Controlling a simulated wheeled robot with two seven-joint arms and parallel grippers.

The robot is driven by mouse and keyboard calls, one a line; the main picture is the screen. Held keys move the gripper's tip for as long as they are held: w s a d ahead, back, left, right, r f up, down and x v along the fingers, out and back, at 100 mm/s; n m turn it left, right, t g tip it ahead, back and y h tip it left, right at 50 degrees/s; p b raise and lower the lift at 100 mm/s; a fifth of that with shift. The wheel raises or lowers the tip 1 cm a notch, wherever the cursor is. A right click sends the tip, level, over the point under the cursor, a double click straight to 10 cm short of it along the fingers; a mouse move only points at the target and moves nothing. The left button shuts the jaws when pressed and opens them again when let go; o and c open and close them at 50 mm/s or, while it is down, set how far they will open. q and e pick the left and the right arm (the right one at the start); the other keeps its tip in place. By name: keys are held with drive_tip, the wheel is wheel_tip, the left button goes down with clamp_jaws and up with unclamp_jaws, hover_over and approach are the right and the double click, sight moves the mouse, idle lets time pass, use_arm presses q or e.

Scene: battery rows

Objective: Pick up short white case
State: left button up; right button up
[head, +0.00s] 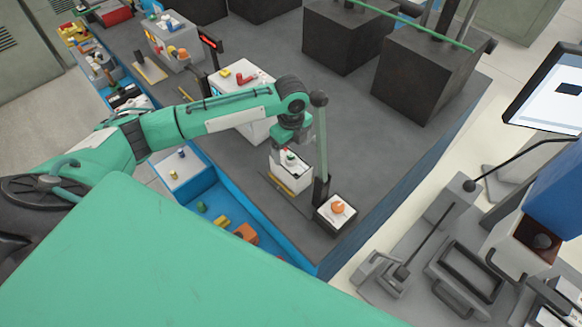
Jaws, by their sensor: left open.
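My left gripper (291,151) reaches in from the left on a teal arm and points down, open, close above a small white case (292,178). A larger white case (258,128) stands behind, partly hidden by my arm. My right gripper does not show.
A dark box with a white top and orange knob (338,208) stands to the right, beside a dark post (321,190). A yellow strip (281,185) lies left of the case. Large black blocks (425,75) stand behind. Bare bench top (365,150) lies to the right.

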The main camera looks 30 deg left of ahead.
sight(291, 155)
use_arm(q)
drive_tip(key=shift+f, duration=0.65)
drive_tip(key=shift+w+f, duration=0.1)
drive_tip(key=shift+f, duration=0.25)
drive_tip(key=shift+s+f+p, duration=0.25)
drive_tip(key=shift+f+p, duration=0.6)
drive_tip(key=shift+p, duration=0.15)
wheel_tip(291, 155, down, 3)
drive_tip(key=shift+s+f+p, duration=0.1)
drive_tip(key=shift+p, duration=0.55)
drive_tip(key=shift+f, duration=0.3)
drive_tip(key=c, duration=1.2)
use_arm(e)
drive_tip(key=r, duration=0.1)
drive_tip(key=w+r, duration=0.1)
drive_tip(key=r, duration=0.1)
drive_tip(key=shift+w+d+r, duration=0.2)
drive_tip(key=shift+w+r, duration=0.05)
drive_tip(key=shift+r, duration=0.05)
use_arm(q)
drive_tip(key=shift+r, duration=0.1)
drive_tip(key=shift+c, duration=0.2)
